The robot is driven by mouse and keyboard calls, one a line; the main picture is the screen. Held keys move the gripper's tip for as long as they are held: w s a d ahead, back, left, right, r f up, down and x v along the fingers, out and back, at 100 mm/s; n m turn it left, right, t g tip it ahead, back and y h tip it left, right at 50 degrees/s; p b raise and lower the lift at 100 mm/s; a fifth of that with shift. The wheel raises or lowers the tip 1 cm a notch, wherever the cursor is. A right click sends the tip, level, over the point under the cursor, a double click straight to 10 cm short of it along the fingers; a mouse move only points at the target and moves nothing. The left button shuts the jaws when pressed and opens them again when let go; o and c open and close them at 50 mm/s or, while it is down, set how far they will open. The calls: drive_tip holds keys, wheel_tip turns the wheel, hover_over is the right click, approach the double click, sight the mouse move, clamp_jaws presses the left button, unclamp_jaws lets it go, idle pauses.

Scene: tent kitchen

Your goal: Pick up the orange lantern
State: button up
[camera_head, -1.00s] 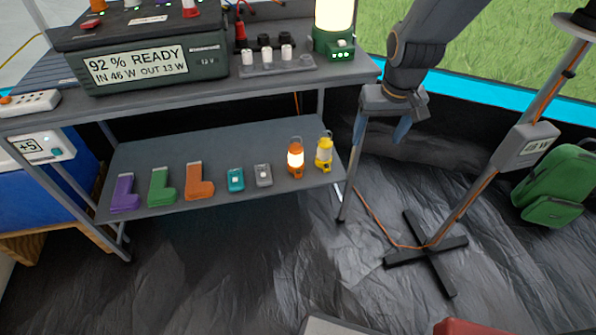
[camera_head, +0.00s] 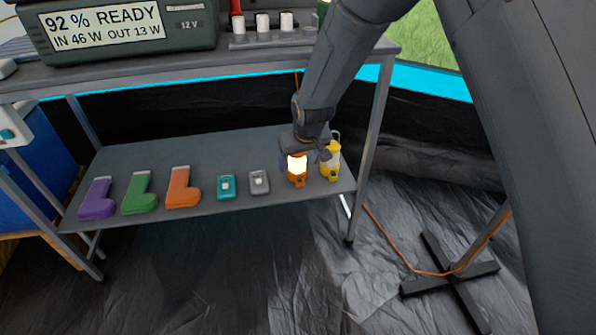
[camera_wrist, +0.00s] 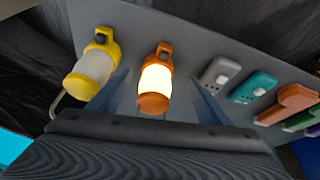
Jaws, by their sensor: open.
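The orange lantern (camera_head: 297,171) stands lit on the lower shelf (camera_head: 222,218), and it also shows in the wrist view (camera_wrist: 156,82). My gripper (camera_head: 308,152) is at the lantern, reaching down from above in the head view and hiding its top. In the wrist view my open gripper (camera_wrist: 157,85) has one finger on each side of the orange lantern. The left finger lies between it and the yellow lantern (camera_wrist: 92,72). Whether the fingers touch the orange lantern cannot be told.
The yellow lantern (camera_head: 331,160) stands close on the right. A grey device (camera_head: 259,182), a teal device (camera_head: 226,187) and orange (camera_head: 183,188), green (camera_head: 138,193) and purple (camera_head: 96,199) boot-shaped pieces line the shelf to the left. The tabletop (camera_head: 258,58) is above, with a table leg (camera_head: 370,150) at right.

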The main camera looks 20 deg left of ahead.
sight(298, 169)
drive_tip(key=shift+w+b+x, duration=0.1)
drive_tip(key=shift+b+x, duration=0.75)
drive_tip(key=shift+x, duration=0.7)
drive_tip(key=shift+w+b+x, duration=0.15)
drive_tip(key=shift+b+x, duration=0.65)
drive_tip(key=shift+x, duration=0.8)
drive_tip(key=shift+d+r, duration=0.1)
drive_tip(key=shift+r, duration=0.05)
drive_tip(key=shift+c, duration=0.3)
drive_tip(key=c, duration=1.5)
